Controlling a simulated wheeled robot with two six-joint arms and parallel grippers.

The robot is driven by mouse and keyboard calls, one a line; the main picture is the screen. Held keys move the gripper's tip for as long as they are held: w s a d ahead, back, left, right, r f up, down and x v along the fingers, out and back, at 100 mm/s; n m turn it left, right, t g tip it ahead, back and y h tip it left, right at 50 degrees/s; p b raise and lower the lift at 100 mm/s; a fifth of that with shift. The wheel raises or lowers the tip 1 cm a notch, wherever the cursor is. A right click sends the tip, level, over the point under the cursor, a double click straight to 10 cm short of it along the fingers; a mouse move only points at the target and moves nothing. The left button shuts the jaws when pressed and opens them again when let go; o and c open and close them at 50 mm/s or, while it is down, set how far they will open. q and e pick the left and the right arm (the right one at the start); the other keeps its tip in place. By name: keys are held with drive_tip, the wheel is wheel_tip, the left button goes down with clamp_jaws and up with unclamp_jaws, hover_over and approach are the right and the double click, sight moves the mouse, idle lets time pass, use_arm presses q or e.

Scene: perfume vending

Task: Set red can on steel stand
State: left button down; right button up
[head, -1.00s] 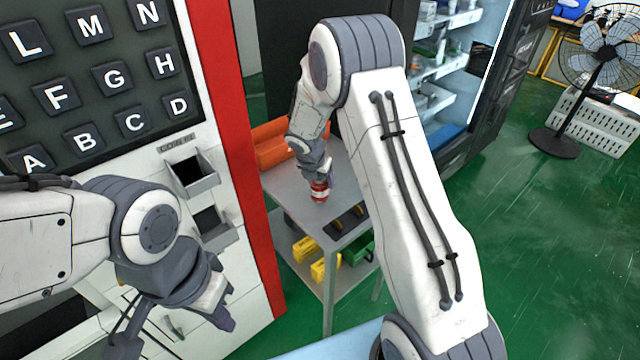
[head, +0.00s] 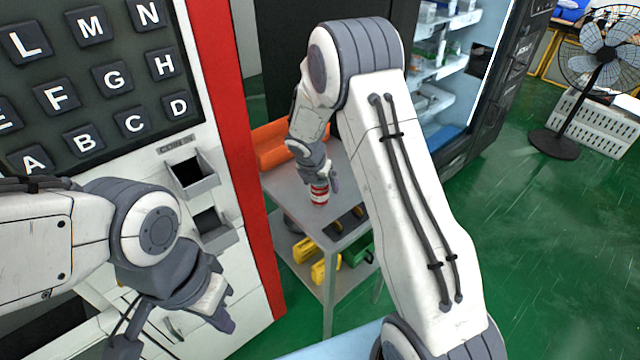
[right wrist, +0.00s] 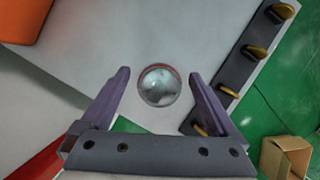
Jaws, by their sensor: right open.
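The red can (head: 319,194), with a white band, stands upright on the top of the steel stand (head: 290,199). In the right wrist view the can's round metal top (right wrist: 159,85) shows between and just beyond my fingertips, with a gap on each side. My right gripper (head: 323,178) is open just above the can; in the right wrist view its purple fingers (right wrist: 159,76) are spread apart and hold nothing. The steel stand's grey top also fills much of the right wrist view (right wrist: 110,50). My left gripper (head: 222,305) hangs in front of the vending machine, and its jaw gap is unclear.
An orange roll (head: 272,152) lies at the back of the stand top. A dark rack with yellow-handled tools (right wrist: 240,55) is beside the can. Yellow items (head: 318,270) and a green box (head: 358,250) sit on the lower shelf. The lettered machine (head: 110,85) rises at left.

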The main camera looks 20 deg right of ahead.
drive_tip(key=p+v, duration=0.1)
drive_tip(key=v, duration=1)
drive_tip(key=s+a+r+m+y, duration=0.1)
drive_tip(key=s+a+r+m, duration=0.2)
drive_tip(key=s+a+m, duration=0.3)
drive_tip(key=s+a+r+m+y, duration=0.1)
drive_tip(key=s+a+r+m, duration=0.2)
drive_tip(key=s+a, duration=0.35)
drive_tip(key=s+a+r+m+g+y, duration=0.1)
drive_tip(key=s+a+m+g+y, duration=0.1)
drive_tip(key=s+m, duration=0.9)
drive_tip(key=s+g, duration=0.1)
drive_tip(key=s, duration=0.8)
drive_tip(key=shift+s+a, duration=0.3)
drive_tip(key=shift+a, duration=0.1)
drive_tip(key=shift+r, duration=0.1)
